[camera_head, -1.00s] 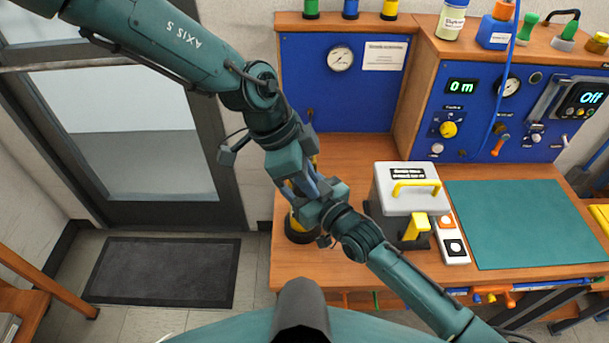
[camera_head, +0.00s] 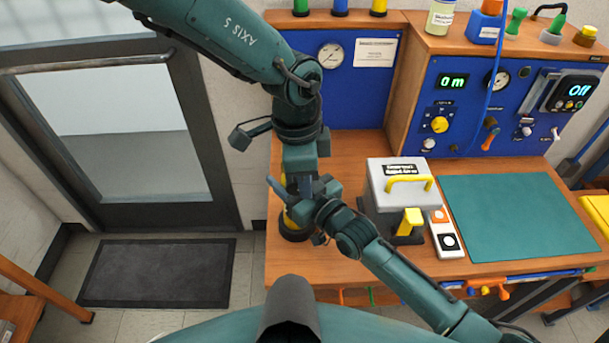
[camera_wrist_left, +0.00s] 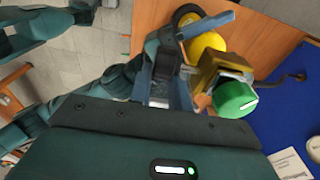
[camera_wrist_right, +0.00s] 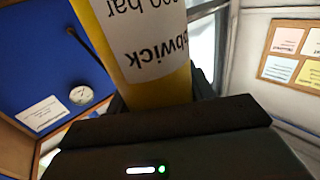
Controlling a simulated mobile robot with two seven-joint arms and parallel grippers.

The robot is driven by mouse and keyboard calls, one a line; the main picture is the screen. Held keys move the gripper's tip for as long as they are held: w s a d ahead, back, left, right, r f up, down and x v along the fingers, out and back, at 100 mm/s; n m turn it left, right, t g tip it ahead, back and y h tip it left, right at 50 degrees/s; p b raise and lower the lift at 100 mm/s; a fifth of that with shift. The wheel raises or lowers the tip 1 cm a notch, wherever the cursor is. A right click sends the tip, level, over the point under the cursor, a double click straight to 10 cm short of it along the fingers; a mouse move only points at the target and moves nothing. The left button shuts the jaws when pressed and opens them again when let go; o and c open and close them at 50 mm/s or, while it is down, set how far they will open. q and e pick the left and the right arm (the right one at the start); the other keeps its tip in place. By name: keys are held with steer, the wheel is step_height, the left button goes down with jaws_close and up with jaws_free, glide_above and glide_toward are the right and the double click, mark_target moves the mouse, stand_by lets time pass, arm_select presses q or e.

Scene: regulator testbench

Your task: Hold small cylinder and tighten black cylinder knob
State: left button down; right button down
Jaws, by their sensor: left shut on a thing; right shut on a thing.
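The small yellow cylinder (camera_head: 291,217) stands upright on its black base at the bench's left front corner. It fills the right wrist view (camera_wrist_right: 150,85), with a white label. My right gripper (camera_head: 304,208) is shut around it from the right. My left gripper (camera_head: 298,184) points down over the cylinder's top and is shut at the black knob, which the jaws hide. In the left wrist view, a brass-coloured regulator (camera_wrist_left: 222,72) with a green knob (camera_wrist_left: 237,98) sits beside the left jaws, and part of the yellow cylinder (camera_wrist_left: 206,45) shows.
A grey box with a yellow handle (camera_head: 400,185) and a button panel (camera_head: 446,240) stand right of the grippers. A teal mat (camera_head: 515,215) lies clear farther right. A blue gauge panel (camera_head: 345,85) stands behind. My two grippers are very close together.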

arm_select(q)
steer(key=shift+d, duration=0.1)
arm_select(e)
steer(key=shift+a, duration=0.15)
arm_select(q)
steer(key=c, duration=1.3)
jaws_free()
step_height(320, 180, up, 12)
steer(key=a, duration=0.1)
steer(key=shift+a, duration=0.1)
step_height(320, 180, up, 12)
steer(key=a, duration=0.1)
arm_select(e)
steer(key=shift+c, duration=2.4)
jaws_free()
